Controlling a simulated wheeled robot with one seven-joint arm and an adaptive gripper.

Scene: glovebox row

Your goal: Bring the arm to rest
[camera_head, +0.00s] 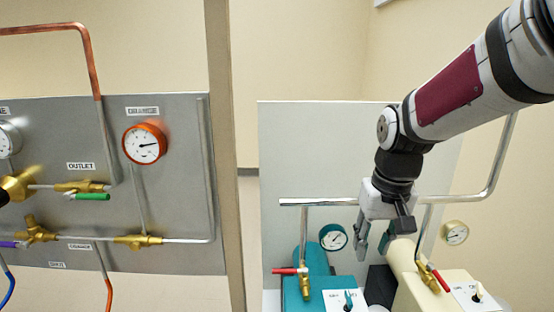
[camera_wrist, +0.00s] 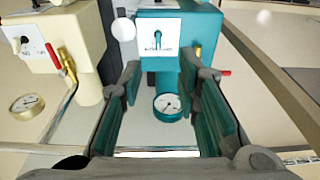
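My gripper (camera_head: 372,243) hangs from my arm at the right in the head view, fingers pointing down, in front of the pale panel. In the wrist view my gripper (camera_wrist: 160,72) has its two fingers wide apart with nothing held between them. A teal gauge (camera_wrist: 167,104) shows through the gap, beyond the fingers. In the head view the fingers are above and between the teal unit (camera_head: 318,285) and the cream unit (camera_head: 432,292). Whether they touch anything cannot be told.
A horizontal steel pipe (camera_head: 318,202) runs behind my gripper. Red-handled valves stand on the teal unit (camera_head: 285,271) and cream unit (camera_head: 440,280). A grey panel (camera_head: 185,190) with gauges, brass valves and copper piping stands at left, beside a tan post (camera_head: 222,150).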

